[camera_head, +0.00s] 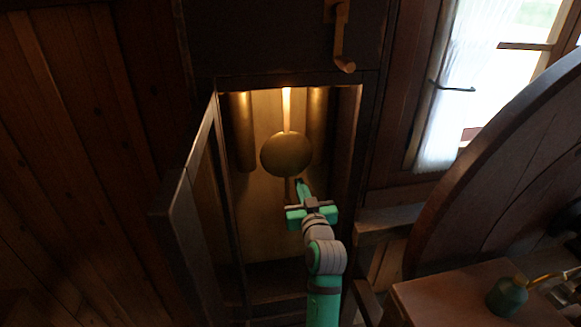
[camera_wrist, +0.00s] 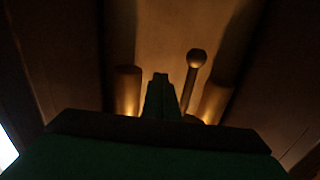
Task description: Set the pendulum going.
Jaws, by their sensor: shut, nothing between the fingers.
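The pendulum's round brass bob (camera_head: 286,154) hangs on a pale rod inside the open, lit clock case (camera_head: 262,200). A short tail shows below the bob. In the wrist view a thin stem with a small ball end (camera_wrist: 196,58) appears to be this tail. My gripper (camera_head: 301,186) reaches into the case, just below and right of the bob. Its fingers are shut and empty, and in the wrist view the fingertips (camera_wrist: 161,80) are left of the stem with a narrow gap. Whether they touch the bob cannot be told.
Two brass cylinders, left (camera_head: 242,130) and right (camera_head: 317,122), hang either side of the bob. The case door (camera_head: 190,205) stands open at the left. A large wooden wheel (camera_head: 470,150) and a table (camera_head: 440,290) with a green pot (camera_head: 507,296) are at the right.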

